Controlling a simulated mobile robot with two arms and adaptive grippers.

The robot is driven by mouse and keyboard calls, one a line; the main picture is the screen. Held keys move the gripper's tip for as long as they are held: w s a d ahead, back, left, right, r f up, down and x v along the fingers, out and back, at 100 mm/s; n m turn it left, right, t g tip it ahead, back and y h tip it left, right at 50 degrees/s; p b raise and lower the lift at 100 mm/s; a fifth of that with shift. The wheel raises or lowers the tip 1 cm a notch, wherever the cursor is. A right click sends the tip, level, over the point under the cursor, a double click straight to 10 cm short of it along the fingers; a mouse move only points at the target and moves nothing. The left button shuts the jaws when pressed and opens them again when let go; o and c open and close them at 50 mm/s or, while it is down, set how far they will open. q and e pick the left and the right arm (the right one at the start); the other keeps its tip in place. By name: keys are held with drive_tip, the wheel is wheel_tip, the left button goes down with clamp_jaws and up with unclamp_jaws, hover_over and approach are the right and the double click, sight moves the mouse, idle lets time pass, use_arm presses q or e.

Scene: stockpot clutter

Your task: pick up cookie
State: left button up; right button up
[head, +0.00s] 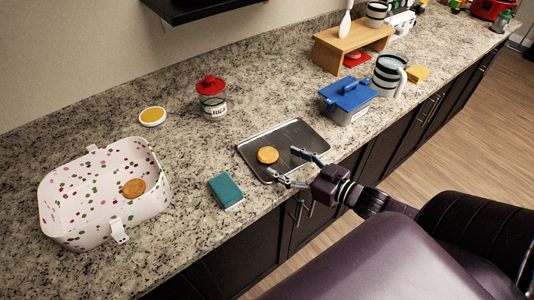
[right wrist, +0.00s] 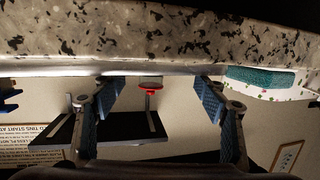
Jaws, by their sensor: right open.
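A round golden-brown cookie (head: 268,155) lies on a dark metal tray (head: 300,133), near the tray's left side. A second cookie (head: 134,188) is inside the white spotted container at the left. My right gripper (head: 282,161) is open and empty at the tray's front edge, its fingers pointing toward the cookie on the tray, just short of it. In the right wrist view, the two spread fingers (right wrist: 160,90) show with nothing between them that I can make out as a cookie. My left gripper is not in view.
A teal sponge (head: 226,190) lies left of the tray. The spotted container (head: 70,210) has an open top. A red-lidded jar (head: 212,100) and a yellow-topped round dish (head: 152,116) stand behind. A blue-lidded box (head: 347,97) sits right of the tray, near a striped mug (head: 386,77).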

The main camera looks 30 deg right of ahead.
sight(268, 154)
drive_tip(key=shift+w, duration=0.25)
drive_tip(key=shift+w+a, duration=0.1)
drive_tip(key=shift+w, duration=0.1)
drive_tip(key=shift+w+a+p, duration=0.1)
drive_tip(key=shift+w+p, duration=0.2)
drive_tip(key=shift+w, duration=0.05)
drive_tip(key=x, duration=0.3)
drive_tip(key=shift+p, duration=0.4)
drive_tip(key=shift+w+a+f, duration=0.2)
drive_tip(key=shift+w, duration=0.3)
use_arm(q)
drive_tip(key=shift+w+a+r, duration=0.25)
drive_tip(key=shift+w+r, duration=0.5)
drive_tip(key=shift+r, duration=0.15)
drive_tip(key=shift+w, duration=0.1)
use_arm(e)
drive_tip(key=c, duration=1)
drive_tip(key=shift+c, duration=0.2)
